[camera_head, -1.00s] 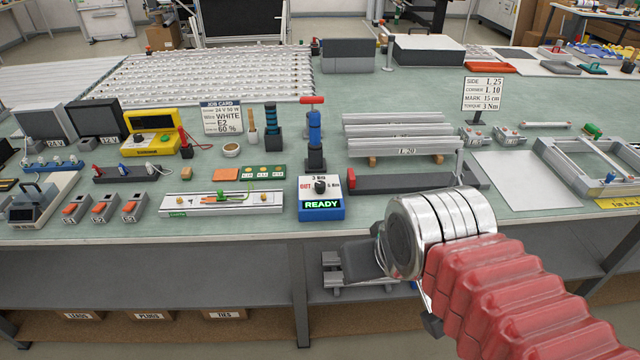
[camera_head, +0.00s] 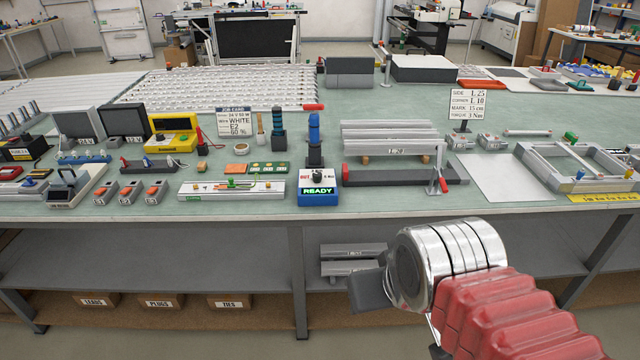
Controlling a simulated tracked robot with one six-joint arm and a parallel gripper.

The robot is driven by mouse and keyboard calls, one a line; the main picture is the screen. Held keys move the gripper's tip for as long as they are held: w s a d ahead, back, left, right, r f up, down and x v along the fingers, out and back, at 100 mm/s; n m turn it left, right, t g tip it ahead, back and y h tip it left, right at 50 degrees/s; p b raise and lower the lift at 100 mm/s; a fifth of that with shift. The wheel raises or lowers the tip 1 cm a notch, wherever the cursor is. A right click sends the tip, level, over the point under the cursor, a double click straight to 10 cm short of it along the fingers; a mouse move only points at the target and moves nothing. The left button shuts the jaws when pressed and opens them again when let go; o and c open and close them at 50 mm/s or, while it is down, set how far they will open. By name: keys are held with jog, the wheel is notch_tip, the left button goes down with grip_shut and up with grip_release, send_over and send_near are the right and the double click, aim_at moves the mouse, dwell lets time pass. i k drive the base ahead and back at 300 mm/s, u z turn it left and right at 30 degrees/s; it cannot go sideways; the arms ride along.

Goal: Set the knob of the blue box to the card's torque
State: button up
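The blue box (camera_head: 318,198) stands near the bench's front edge, with a lit green READY display. Its dark knob (camera_head: 319,175) is on the white top face; red OUT lettering is at the left. The knob's exact setting is too small to tell. The card (camera_head: 467,104) on a stand at the back right reads SIDE L 25, CORNER L 10, MARK 15 cm, TORQUE 3 Nm. My gripper (camera_head: 370,290) is in front of and below the bench edge, right of the blue box and apart from it. Only dark finger parts show; their opening is hidden.
A blue-black upright tool (camera_head: 314,140) stands just behind the box. A white strip fixture (camera_head: 232,190) lies to its left, and a dark bar (camera_head: 400,177) with red-tipped clamps to its right. The bench front edge lies between my gripper and the box.

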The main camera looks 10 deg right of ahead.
aim_at(317, 177)
jog(key=k, duration=0.65)
jog(key=u, duration=0.5)
jog(key=i, duration=2.1)
jog(key=z, duration=0.3)
